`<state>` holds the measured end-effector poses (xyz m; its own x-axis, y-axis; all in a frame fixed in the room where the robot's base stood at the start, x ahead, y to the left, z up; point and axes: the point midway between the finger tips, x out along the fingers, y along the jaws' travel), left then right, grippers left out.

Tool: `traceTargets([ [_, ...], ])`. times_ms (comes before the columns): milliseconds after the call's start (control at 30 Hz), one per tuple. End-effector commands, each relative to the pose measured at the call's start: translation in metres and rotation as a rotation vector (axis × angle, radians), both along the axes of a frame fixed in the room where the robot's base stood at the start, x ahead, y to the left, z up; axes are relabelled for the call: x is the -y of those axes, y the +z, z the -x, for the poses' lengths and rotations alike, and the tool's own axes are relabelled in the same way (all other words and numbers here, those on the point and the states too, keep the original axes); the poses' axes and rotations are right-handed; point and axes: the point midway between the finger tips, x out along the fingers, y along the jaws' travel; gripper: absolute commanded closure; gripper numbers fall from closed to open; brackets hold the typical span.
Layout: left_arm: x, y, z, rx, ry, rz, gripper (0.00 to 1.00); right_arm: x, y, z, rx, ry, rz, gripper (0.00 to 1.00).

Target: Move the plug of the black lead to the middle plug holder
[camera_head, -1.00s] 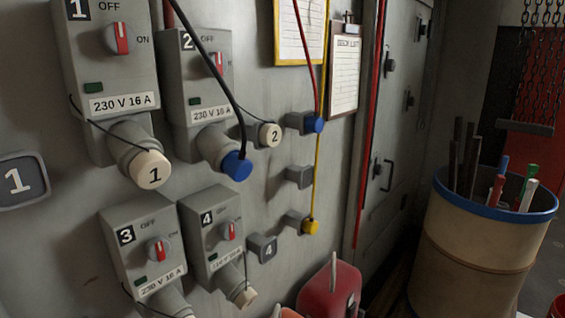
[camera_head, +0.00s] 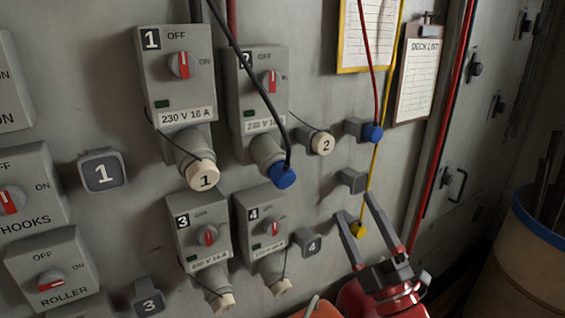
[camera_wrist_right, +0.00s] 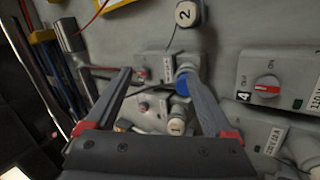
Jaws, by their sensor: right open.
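The black lead (camera_head: 245,70) hangs down to a blue plug (camera_head: 283,176), which sits in the socket of switch box 2 (camera_head: 262,90). The middle plug holder (camera_head: 351,181) is a grey bracket on the wall and is empty. It is between the upper holder with the red lead's blue plug (camera_head: 374,133) and the lower holder with the yellow plug (camera_head: 359,230). My right gripper (camera_head: 355,207) is open and empty, below and right of the black lead's plug. In the right wrist view a blue plug (camera_wrist_right: 183,84) shows beyond the fingers, partly hidden by one. My left gripper is not in view.
Switch boxes 1 (camera_head: 177,75), 3 (camera_head: 200,235) and 4 (camera_head: 262,230) surround box 2. White caps numbered 1 (camera_head: 202,175) and 2 (camera_head: 321,143) are close to the plug. A barrel (camera_head: 510,265) stands at the right.

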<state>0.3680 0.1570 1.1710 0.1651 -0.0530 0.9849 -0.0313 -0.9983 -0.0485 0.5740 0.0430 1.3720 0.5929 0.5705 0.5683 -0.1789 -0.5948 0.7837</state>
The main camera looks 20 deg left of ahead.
Motion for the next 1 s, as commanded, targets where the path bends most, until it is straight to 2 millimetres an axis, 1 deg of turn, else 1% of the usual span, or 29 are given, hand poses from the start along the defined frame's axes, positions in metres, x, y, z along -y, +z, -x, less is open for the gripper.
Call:
traceTargets([
  [33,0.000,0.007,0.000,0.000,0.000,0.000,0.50,-0.019,0.010,0.007,0.009,0.006,0.076,0.12],
  [100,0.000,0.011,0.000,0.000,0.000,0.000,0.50,-0.040,0.010,0.013,0.014,0.004,0.176,0.12],
  [200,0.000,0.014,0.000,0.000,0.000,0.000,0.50,-0.060,0.008,0.021,0.028,0.001,0.286,0.12],
  [300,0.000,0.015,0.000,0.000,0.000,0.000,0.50,-0.071,0.004,0.026,0.034,0.000,0.352,0.12],
  [400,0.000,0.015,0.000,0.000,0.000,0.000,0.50,-0.075,0.002,0.028,0.038,0.000,0.375,0.12],
  [767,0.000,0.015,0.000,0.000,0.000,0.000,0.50,-0.076,0.002,0.026,0.036,-0.001,0.374,0.12],
  [867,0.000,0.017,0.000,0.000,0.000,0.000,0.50,-0.080,0.005,0.022,0.034,-0.001,0.373,0.12],
  [1000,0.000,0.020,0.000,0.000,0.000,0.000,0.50,-0.093,0.012,0.013,0.035,0.001,0.372,0.12],
])
